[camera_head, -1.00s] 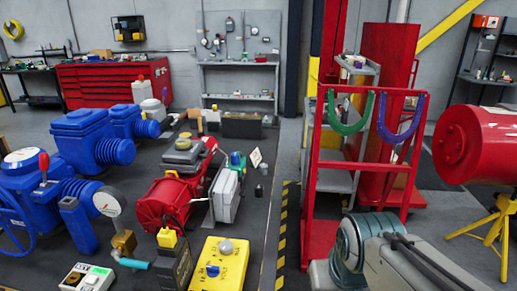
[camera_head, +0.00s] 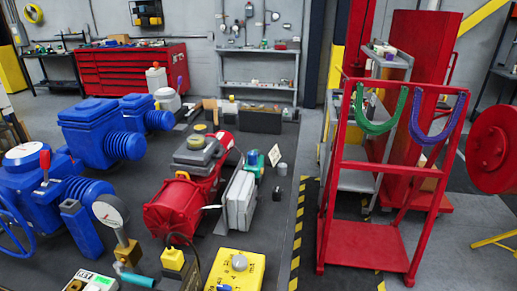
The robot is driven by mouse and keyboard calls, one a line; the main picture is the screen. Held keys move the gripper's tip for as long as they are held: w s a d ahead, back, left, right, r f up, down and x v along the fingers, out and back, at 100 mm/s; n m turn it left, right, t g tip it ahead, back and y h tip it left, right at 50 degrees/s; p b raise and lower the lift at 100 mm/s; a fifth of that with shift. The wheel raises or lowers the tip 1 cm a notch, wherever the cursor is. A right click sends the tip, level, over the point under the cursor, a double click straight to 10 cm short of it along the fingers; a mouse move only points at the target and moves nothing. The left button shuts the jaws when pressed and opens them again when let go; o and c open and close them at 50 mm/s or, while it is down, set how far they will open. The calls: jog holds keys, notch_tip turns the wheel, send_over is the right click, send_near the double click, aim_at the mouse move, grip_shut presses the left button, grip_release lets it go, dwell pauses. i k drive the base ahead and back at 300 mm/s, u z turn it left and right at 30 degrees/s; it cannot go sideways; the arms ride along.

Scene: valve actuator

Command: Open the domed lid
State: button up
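I cannot tell for certain which part is the domed lid. A small grey dome (camera_head: 239,262) sits on top of a yellow box (camera_head: 250,280) at the bottom of the picture, cut off by the lower edge. Behind it stands a red actuator (camera_head: 174,208) with a round ribbed end facing forward and a grey cover (camera_head: 199,150) on top. A pale grey rectangular housing (camera_head: 238,200) is on its right side. No lid is visibly raised. My gripper is not in view.
Blue actuators (camera_head: 98,130) fill the left of the dark bench. A gauge (camera_head: 112,212) stands in front of them. A red frame cart (camera_head: 362,245) with green and purple slings stands right of the striped floor edge (camera_head: 298,230). A red tank (camera_head: 493,150) is far right.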

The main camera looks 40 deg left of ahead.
aim_at(198, 157)
jog(key=i, duration=1.3)
jog(key=u, duration=2.15)
